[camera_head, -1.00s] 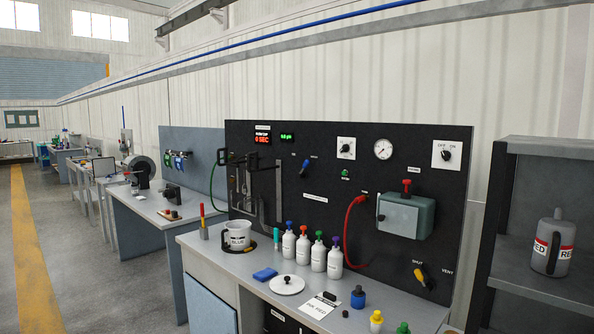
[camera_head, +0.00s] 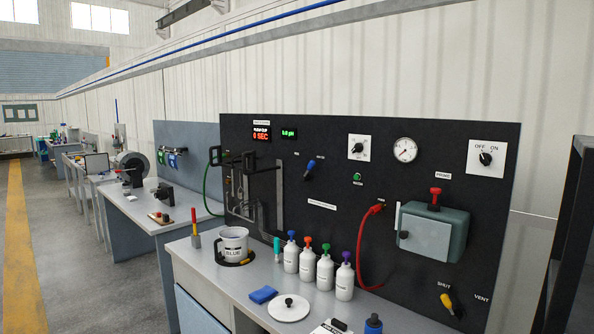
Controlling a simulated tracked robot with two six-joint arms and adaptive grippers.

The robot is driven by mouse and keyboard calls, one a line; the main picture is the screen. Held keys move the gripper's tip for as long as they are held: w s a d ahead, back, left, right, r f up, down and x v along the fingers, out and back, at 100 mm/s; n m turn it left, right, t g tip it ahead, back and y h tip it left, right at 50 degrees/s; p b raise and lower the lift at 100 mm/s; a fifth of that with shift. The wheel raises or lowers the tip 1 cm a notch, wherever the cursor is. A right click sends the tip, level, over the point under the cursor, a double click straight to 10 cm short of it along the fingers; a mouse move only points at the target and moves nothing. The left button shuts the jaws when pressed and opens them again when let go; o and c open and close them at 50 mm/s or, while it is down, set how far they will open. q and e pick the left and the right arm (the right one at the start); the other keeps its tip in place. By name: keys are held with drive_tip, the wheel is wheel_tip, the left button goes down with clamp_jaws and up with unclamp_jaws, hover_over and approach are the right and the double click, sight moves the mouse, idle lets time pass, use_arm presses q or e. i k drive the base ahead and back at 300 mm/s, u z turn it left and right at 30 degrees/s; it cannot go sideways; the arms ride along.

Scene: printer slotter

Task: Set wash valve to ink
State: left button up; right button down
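A valve with a blue handle (camera_head: 309,168) is on the black panel (camera_head: 340,225), left of the round gauge. Its handle slants up to the right. A small label sits to each side above it; the lettering is too small to read for certain. Neither of my grippers is in view, and nothing touches the valve.
The bench below holds a white BLUE pitcher (camera_head: 233,243), several white bottles with coloured caps, a blue sponge (camera_head: 263,295) and a round white lid (camera_head: 289,308). A grey-green box (camera_head: 432,236) and red hose (camera_head: 366,245) are on the panel's right. Open floor is at left.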

sight(306, 177)
drive_tip(key=u, duration=0.1)
drive_tip(key=i, duration=0.2)
drive_tip(key=z, duration=0.2)
drive_tip(key=k, duration=1.35)
drive_tip(key=u, duration=0.1)
drive_tip(key=i, duration=0.5)
drive_tip(key=u, duration=0.75)
drive_tip(key=i, duration=1.9)
drive_tip(key=z, duration=0.55)
